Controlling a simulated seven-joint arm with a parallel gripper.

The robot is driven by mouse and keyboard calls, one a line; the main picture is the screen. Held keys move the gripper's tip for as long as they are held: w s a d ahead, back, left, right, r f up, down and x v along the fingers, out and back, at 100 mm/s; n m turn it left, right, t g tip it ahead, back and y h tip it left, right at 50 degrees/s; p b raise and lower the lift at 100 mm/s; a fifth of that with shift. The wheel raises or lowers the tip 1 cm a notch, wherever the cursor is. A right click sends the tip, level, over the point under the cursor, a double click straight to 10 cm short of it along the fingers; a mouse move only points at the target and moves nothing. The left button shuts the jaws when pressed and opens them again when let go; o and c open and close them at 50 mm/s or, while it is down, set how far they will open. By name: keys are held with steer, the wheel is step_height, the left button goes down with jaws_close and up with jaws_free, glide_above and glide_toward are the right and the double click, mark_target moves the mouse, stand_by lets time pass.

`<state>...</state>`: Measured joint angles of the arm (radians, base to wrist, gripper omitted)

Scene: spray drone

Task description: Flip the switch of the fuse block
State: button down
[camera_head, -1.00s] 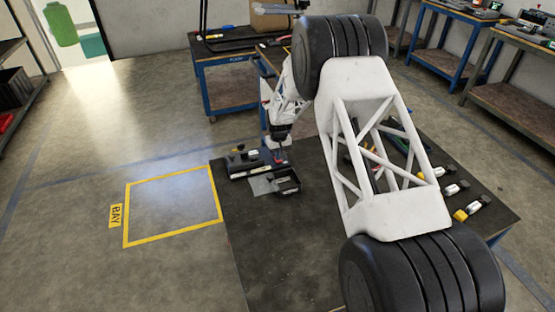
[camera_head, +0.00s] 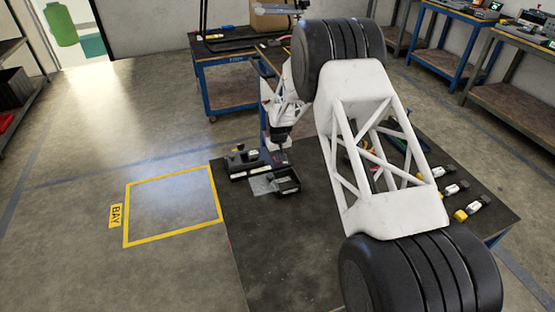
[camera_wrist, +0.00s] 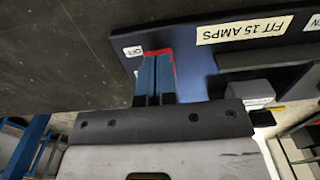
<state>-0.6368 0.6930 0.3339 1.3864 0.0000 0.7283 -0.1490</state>
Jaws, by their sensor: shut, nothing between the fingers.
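The fuse block (camera_head: 240,172) is a dark block at the far left corner of the black table. In the wrist view the black block (camera_wrist: 185,38) fills the upper right, with a white "OFF" label at its left end and a "FIT 15 AMPS" label. A red part, seemingly the switch (camera_wrist: 173,54), shows at and behind my fingertips. My gripper (camera_wrist: 156,58) is shut, its two blue fingers together and empty, beside the red part near "OFF". I cannot tell whether they touch. Most of the switch is hidden by the fingers. In the head view my gripper (camera_head: 280,150) is at the block's right end.
A small dark open tray (camera_head: 287,187) and a grey flat piece (camera_head: 262,185) lie just in front of the block. Several yellow-and-white fuse-like parts (camera_head: 460,214) lie at the table's right edge. The table's front left is clear.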

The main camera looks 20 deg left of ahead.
steer(key=shift+f, duration=0.35)
stand_by(0.3)
steer(key=shift+r, duration=0.1)
steer(key=shift+r, duration=3.4)
steer(key=shift+r, duration=0.1)
